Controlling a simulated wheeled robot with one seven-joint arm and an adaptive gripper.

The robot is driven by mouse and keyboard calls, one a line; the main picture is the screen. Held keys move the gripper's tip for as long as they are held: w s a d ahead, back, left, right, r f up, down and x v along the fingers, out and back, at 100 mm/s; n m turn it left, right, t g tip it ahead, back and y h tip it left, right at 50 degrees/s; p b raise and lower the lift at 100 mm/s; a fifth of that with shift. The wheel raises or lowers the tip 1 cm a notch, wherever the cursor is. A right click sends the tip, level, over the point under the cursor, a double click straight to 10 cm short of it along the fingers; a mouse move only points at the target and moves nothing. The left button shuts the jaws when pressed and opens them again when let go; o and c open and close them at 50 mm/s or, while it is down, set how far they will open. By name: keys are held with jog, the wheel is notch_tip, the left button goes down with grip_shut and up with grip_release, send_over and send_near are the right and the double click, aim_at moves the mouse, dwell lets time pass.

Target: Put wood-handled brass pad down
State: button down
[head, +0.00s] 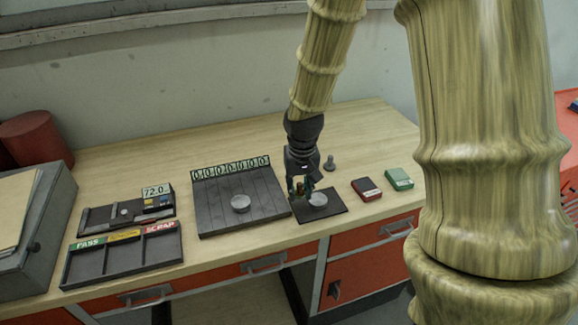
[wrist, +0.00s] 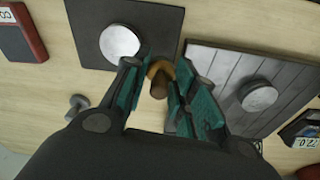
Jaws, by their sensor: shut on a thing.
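The wood-handled brass pad (wrist: 160,82) is between the fingers of my gripper (wrist: 157,90) in the wrist view, its brown handle and brass part showing. My gripper (head: 299,188) is shut on it in the head view, at the left part of a dark mat (head: 333,206). The mat also shows in the wrist view (wrist: 88,14). A silver disc (head: 318,200) lies on the mat, just right of my fingers; it also shows in the wrist view (wrist: 119,42). I cannot tell whether the pad touches anything below.
A slatted grey plate (head: 215,205) with a second disc (head: 240,203) lies left of the mat. A small metal knob (head: 329,163) stands behind it. Red (head: 366,189) and green (head: 398,179) boxes lie right. A three-bin tray (head: 122,254) is at the left. Bare wood lies between.

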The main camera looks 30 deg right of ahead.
jog(key=w+d+p, duration=0.1)
jog(key=w+d, duration=0.1)
jog(key=w, duration=0.2)
jog(key=w+d+p, duration=0.2)
jog(key=w, duration=0.2)
jog(key=w+d+f+p, duration=0.1)
jog(key=w+d+p, duration=0.1)
jog(key=w, duration=0.2)
jog(key=shift+w+d, duration=0.15)
jog(key=shift+d, duration=0.05)
jog(key=shift+w+d+f, duration=0.2)
jog(key=shift+w, duration=0.2)
jog(key=shift+s+a+f+p, duration=0.1)
jog(key=shift+s+f+p, duration=0.05)
jog(key=shift+f+p, duration=0.95)
jog(key=shift+f, duration=0.6)
jog(key=shift+f, duration=0.15)
jog(key=c, duration=1.1)
grip_release()
jog(key=shift+c, duration=0.2)
jog(key=shift+r, duration=0.2)
